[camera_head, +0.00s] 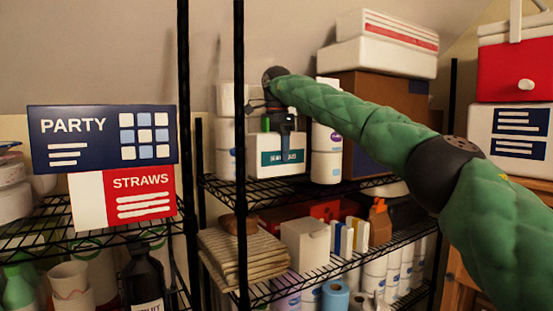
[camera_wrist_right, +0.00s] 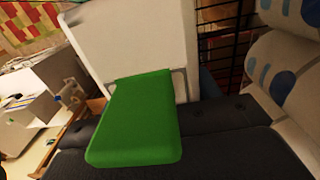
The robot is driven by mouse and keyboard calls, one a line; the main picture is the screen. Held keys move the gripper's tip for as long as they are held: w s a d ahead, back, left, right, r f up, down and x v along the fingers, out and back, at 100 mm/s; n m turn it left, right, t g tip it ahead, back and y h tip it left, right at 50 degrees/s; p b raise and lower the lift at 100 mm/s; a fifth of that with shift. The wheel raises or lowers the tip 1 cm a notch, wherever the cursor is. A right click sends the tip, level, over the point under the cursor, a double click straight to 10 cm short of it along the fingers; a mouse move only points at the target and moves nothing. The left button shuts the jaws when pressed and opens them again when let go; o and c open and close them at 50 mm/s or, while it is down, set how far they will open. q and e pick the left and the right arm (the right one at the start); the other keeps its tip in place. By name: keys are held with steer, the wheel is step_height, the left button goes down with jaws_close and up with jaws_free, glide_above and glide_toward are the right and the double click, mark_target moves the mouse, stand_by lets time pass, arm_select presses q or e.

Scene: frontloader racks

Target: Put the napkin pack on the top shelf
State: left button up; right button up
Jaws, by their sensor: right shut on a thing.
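The napkin pack (camera_head: 265,165) appears to be the white pack with a teal label, at the top level of the middle black wire rack. My right gripper (camera_head: 287,128) is at its upper edge, shut on it. The right wrist view shows a white box-like body (camera_wrist_right: 130,35) with a green flap-like piece (camera_wrist_right: 135,120) close to the camera, above my dark gripper parts. Whether the pack's underside touches the wire shelf (camera_head: 265,190) cannot be told. My left gripper is not in view.
White rolls (camera_head: 224,130) stand left of the pack, and a white bottle-like roll (camera_head: 327,145) stands close on its right. A brown carton (camera_head: 375,100) bears white boxes. Black rack posts (camera_head: 240,220) stand in front. Folded cloths (camera_head: 243,255) lie on the shelf below.

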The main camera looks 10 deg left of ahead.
mark_target(275, 165)
steer(key=shift+w+a+f, duration=0.1)
steer(key=shift+a+f, duration=0.1)
steer(key=shift+a, duration=0.05)
steer(key=shift+a+f+p, duration=0.1)
steer(key=shift+f+p, duration=0.2)
step_height(275, 165, down, 3)
steer(key=shift+r+p, duration=0.15)
steer(key=shift+p, duration=0.7)
steer(key=shift+f, duration=0.4)
steer(key=o, duration=1.1)
steer(key=shift+f, duration=0.1)
steer(key=shift+o, duration=0.2)
